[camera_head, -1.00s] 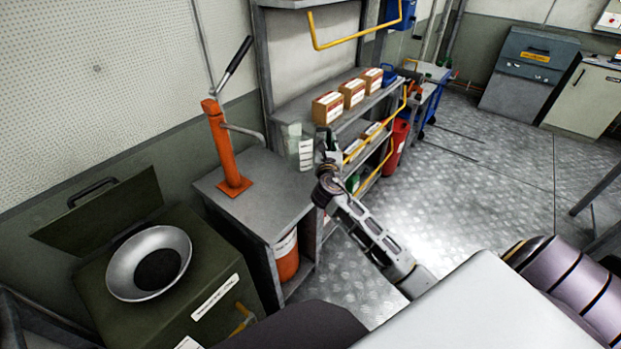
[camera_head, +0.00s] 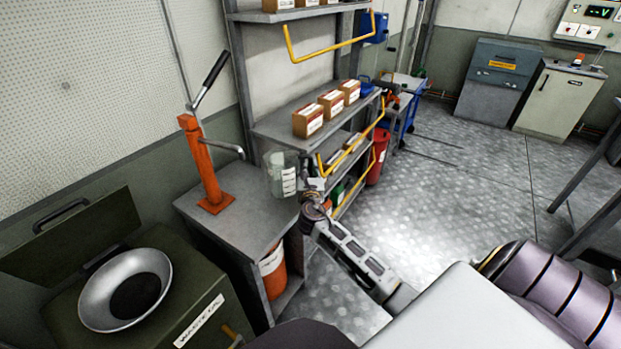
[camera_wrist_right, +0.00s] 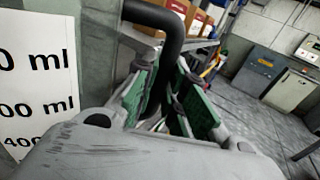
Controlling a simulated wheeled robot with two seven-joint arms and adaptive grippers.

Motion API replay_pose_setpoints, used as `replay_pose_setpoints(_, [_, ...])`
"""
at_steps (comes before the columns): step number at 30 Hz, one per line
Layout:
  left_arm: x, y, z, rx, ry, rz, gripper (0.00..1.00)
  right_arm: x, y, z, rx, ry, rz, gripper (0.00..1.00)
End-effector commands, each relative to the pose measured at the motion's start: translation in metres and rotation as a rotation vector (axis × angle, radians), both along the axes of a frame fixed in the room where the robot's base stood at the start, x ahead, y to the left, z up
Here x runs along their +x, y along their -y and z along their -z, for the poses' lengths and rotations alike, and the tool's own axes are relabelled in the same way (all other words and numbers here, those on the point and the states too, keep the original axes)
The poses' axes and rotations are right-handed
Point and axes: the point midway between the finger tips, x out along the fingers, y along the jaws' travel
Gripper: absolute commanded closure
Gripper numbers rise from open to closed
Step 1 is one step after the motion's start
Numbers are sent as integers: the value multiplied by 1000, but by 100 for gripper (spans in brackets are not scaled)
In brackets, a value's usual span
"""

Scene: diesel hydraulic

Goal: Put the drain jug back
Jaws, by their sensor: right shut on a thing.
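The drain jug (camera_head: 280,172) is clear with a white label, and shows beside the right edge of the grey bench top in the head view. My right gripper (camera_head: 313,188) is on the jug's right side. In the right wrist view, the gripper's green-padded fingers (camera_wrist_right: 168,105) are shut on the jug's dark handle (camera_wrist_right: 172,45). The jug's label with ml marks (camera_wrist_right: 38,88) fills the left of that view. The jug looks upright and held; I cannot tell whether its base touches anything. My left gripper is out of view.
The grey bench (camera_head: 250,212) carries an orange hand pump (camera_head: 205,165). A shelf rack (camera_head: 275,122) with boxes and yellow rails stands close behind the jug. A waste cabinet (camera_head: 60,318) with a round funnel (camera_head: 92,297) is at lower left. Open floor (camera_head: 440,165) lies right.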

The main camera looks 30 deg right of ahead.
Motion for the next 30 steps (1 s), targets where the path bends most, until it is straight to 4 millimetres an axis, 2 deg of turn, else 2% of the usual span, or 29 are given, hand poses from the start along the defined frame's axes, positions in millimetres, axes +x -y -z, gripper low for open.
replay_pose_setpoints(4, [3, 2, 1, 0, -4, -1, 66, 0, 0, 14, 0, -1, 0, 100])
replay_pose_setpoints(7, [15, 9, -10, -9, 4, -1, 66, 0, 0, 21, 1, -1, 0, 100])
replay_pose_setpoints(12, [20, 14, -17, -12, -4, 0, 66, 0, 0, 32, 1, -1, 0, 100])
replay_pose_setpoints(29, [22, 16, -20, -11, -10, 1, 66, 0, 0, 37, 0, -1, 0, 100])
replay_pose_setpoints(30, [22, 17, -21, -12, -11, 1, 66, 0, 0, 38, 0, -1, 0, 85])
